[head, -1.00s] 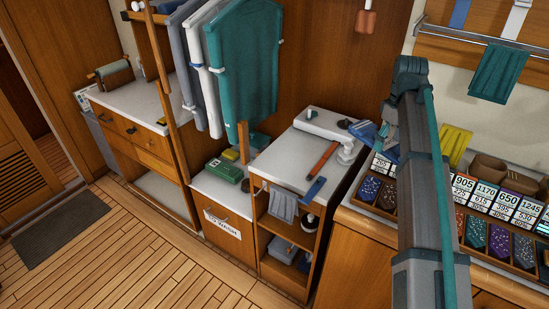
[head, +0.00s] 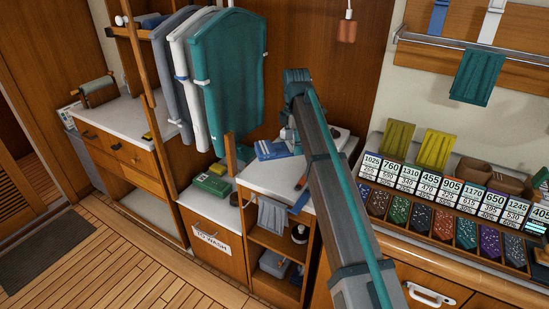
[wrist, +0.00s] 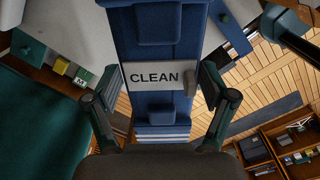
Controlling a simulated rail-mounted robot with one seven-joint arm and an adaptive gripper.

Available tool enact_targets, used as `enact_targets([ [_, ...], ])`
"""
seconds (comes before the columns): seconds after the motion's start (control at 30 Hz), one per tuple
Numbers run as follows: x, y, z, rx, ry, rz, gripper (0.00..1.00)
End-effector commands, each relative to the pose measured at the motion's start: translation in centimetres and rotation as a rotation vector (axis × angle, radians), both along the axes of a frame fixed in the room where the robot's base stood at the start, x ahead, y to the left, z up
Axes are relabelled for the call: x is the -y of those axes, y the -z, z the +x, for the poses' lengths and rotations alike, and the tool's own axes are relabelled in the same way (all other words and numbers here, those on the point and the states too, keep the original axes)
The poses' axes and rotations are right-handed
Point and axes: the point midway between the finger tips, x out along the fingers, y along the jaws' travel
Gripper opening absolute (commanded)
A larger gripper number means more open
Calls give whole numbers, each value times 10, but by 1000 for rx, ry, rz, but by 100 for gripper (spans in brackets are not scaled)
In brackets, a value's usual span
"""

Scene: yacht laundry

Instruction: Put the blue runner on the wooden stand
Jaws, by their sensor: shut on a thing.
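The blue runner (head: 272,150) is a folded blue bundle with paler stripes at one end, held in the air in front of the white counter's back. In the wrist view the runner (wrist: 160,35) has a white band reading CLEAN. My gripper (wrist: 160,92) has a finger at each side of this band and is shut on the runner. In the head view my gripper (head: 290,133) is partly hidden by my own arm. A small wooden stand (head: 98,96) with a grey-green roll or cloth at its top is on the far-left counter; I cannot tell for certain that it is the task's stand.
Hanging garments (head: 235,85), the teal one nearest, are left of my gripper, with a wooden post (head: 161,130) beside them. A green box (head: 211,185) sits on the low TO WASH cabinet (head: 212,240). The left counter (head: 115,117) has bare room. Sorted ties fill the right-hand tray (head: 440,245).

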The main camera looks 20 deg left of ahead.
Motion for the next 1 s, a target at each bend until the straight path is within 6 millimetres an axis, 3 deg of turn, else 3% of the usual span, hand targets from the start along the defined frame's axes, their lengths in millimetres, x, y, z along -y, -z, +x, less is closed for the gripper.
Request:
enact_targets([
  [0.2,-45,18,29,-2,1,-2,41],
  [0.4,-71,51,45,-2,3,-2,41],
  [0.6,-85,72,53,-2,3,-1,41],
  [0.87,-95,85,59,-1,3,-1,41],
  [1.0,-93,105,58,-2,4,-1,41],
])
